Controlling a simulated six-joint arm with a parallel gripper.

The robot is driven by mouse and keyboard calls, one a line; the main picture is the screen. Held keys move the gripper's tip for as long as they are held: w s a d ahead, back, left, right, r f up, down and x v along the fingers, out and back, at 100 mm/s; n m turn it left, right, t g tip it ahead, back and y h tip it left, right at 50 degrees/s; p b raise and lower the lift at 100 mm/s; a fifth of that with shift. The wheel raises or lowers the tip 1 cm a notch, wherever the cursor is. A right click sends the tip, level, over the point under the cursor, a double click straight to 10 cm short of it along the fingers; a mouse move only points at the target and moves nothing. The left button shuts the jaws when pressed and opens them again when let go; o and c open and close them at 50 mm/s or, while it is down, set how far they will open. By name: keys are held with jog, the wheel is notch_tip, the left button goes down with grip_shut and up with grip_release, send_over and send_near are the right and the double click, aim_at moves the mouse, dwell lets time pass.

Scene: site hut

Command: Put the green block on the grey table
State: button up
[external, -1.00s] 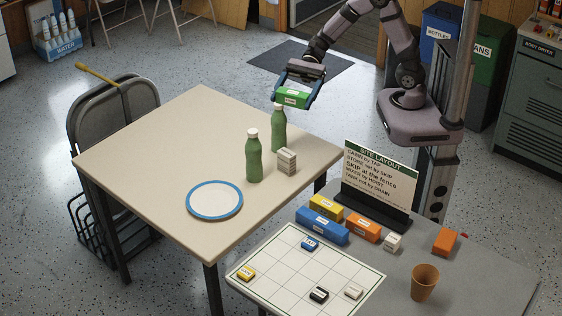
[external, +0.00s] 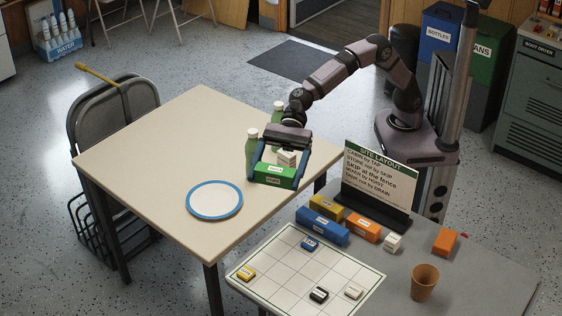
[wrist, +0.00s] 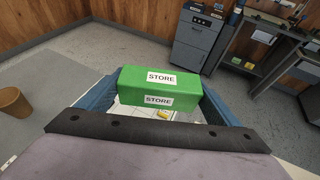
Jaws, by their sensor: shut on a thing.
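The green block (external: 273,176) is held between the fingers of my gripper (external: 280,172), in front of the bottles and above the near right part of the beige table. In the wrist view the green block (wrist: 159,87) carries two white labels reading STORE and spans between the blue fingers of my gripper (wrist: 160,95). The grey table (external: 465,275) is at the lower right, with a white grid board (external: 295,285) on its left part.
The grey table bears a sign (external: 380,172), several coloured blocks (external: 321,226) and a brown cup (external: 424,282).

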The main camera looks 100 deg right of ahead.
jog(key=r+b, duration=0.1)
jog(key=r, duration=0.1)
send_over(290, 268)
notch_tip(290, 268, down, 28)
jog(key=shift+a+f, duration=0.1)
dwell(0.9)
jog(key=shift+f+g, duration=0.1)
jog(key=shift+g, duration=0.2)
jog(key=o, duration=1)
jog(key=shift+p, duration=0.3)
jog(key=b+v, duration=0.1)
jog(key=v, duration=1.1)
jog(key=shift+s, duration=0.15)
